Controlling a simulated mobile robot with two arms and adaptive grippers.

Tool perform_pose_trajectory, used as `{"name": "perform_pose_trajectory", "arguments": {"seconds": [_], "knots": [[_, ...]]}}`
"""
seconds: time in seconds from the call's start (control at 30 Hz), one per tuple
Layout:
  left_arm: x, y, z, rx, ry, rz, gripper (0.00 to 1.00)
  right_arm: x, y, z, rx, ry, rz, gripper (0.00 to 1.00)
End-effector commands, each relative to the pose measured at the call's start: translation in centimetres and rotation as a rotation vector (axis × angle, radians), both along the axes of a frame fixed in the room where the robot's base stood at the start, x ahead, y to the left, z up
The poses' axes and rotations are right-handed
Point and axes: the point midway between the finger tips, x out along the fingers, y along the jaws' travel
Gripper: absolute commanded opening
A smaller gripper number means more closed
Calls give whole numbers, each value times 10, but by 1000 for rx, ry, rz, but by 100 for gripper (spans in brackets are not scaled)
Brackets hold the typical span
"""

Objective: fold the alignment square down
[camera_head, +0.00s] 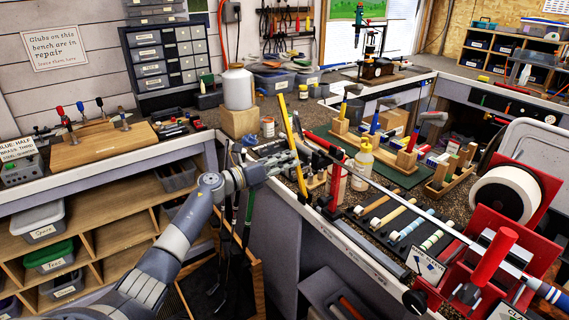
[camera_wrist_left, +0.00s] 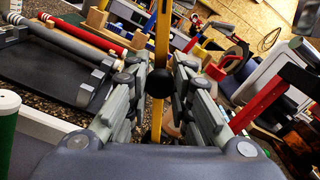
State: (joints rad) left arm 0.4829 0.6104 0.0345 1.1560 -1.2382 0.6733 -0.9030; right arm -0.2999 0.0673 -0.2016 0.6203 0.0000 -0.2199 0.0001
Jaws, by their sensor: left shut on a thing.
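The alignment square shows as a long yellow bar (camera_head: 287,118), standing upright with a slight tilt at the near left corner of the bench. It also shows in the left wrist view (camera_wrist_left: 162,35), running up between my fingers. A black round knob (camera_wrist_left: 159,83) sits on it. My left gripper (camera_head: 292,160) reaches in from the left at the bar; in the left wrist view my left gripper (camera_wrist_left: 159,85) has its fingers on both sides of the knob and is shut on it. The fingers hide part of the bar in the head view. My right gripper is not in view.
A golf club shaft (camera_head: 400,198) runs across the bench through a red clamp (camera_head: 337,178) towards red holders at right. Several grips lie on a dark mat (camera_head: 381,232). A white bottle (camera_head: 363,168) and a white jug (camera_head: 237,88) stand nearby. A paper roll (camera_head: 503,193) is at right.

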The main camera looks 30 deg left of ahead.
Motion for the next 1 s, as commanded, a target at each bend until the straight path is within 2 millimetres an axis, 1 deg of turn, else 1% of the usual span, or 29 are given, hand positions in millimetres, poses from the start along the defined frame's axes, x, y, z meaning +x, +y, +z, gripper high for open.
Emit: {"name": "perform_pose_trajectory", "arguments": {"seconds": [0.03, 0.13, 0.33, 0.47, 0.77, 1.0], "knots": [[3, 8, -8, -34, 17, 8, 0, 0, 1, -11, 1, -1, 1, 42], [7, 18, -15, -123, 53, 9, 0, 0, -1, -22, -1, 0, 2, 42], [14, 36, -30, -302, 126, 8, 0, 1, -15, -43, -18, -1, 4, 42], [18, 45, -42, -415, 173, 7, 0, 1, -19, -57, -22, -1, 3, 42], [24, 61, -68, -654, 271, 5, 0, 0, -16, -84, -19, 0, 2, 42], [27, 66, -84, -788, 329, 3, 0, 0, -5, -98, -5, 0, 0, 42]]}}
